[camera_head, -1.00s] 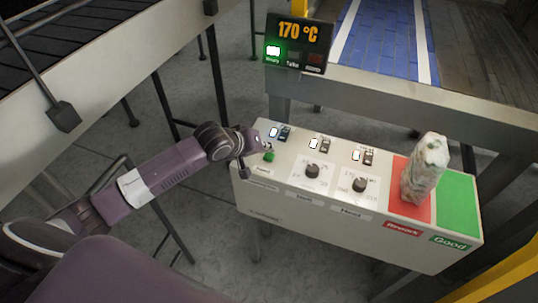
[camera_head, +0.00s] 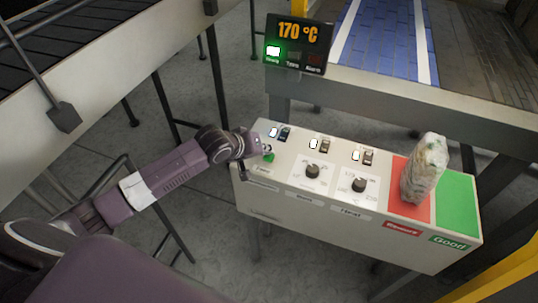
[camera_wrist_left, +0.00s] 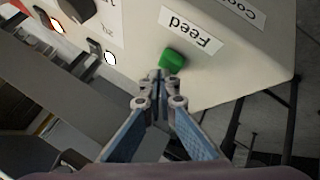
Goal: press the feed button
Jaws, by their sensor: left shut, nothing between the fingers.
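The green feed button (camera_head: 268,157) sits at the left end of the white control box's top. In the left wrist view the green button (camera_wrist_left: 173,60) lies beside the upside-down "Feed" label (camera_wrist_left: 186,34). My left gripper (camera_wrist_left: 157,75) is shut and empty, its fingertips right at the near edge of the button. I cannot tell whether they touch it. In the head view my left gripper (camera_head: 266,147) is at the box's left end, close by the button. My right gripper is not in view.
The control box (camera_head: 330,215) also carries switches, two black knobs (camera_head: 312,171), a red pad (camera_head: 399,207) and a green pad (camera_head: 458,205). A wrapped package (camera_head: 425,168) stands on the red pad. A display (camera_head: 297,44) reads 170 °C with a lit green lamp. Conveyors flank the box.

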